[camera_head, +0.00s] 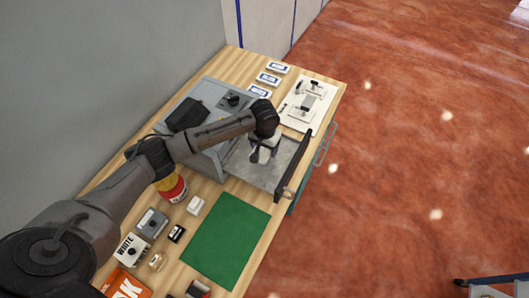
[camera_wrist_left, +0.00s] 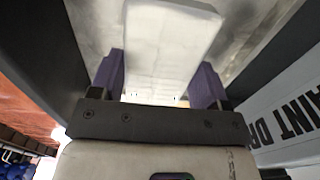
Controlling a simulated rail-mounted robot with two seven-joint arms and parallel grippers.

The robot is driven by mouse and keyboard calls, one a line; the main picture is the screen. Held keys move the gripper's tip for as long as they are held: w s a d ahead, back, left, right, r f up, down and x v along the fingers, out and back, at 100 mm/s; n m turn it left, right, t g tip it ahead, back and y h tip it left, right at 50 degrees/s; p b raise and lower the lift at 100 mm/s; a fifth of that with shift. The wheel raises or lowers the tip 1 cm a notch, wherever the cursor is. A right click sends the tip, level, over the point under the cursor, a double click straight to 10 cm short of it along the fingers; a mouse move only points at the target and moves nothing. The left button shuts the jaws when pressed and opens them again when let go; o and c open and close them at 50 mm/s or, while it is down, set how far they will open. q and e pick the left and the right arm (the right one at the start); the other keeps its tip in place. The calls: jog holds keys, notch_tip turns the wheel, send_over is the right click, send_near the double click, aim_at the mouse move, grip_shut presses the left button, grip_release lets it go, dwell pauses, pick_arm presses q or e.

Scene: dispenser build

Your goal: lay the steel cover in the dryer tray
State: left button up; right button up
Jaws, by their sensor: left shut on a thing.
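The dryer tray (camera_head: 272,176) is pulled out of the grey dryer (camera_head: 215,95) as a flat metal drawer with a dark front. My left gripper (camera_head: 258,155) is over the tray, seen from above, and its arm hides part of the dryer. In the left wrist view, the purple fingers of my left gripper (camera_wrist_left: 160,82) are shut on a pale, smooth slab, the steel cover (camera_wrist_left: 170,40). The metal tray floor lies behind it. I cannot tell whether the cover touches the tray floor. My right gripper is not in view.
A green mat (camera_head: 226,240) lies in front of the tray on the wooden bench. Small boxes and a red-yellow can (camera_head: 174,190) stand to its left. A white board with fittings (camera_head: 308,104) and several labelled cards are beyond the dryer. The tray's side walls are close to the gripper.

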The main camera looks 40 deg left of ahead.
aim_at(264, 152)
pick_arm(q)
notch_tip(264, 152, down, 4)
jog(key=shift+r+b, duration=0.1)
jog(key=shift+b, duration=0.2)
jog(key=shift+f, duration=0.2)
jog(key=o, duration=1)
jog(key=shift+r, duration=0.2)
notch_tip(264, 152, up, 10)
jog(key=shift+r+p, duration=0.25)
jog(key=shift+p, duration=0.6)
jog(key=shift+r, duration=0.7)
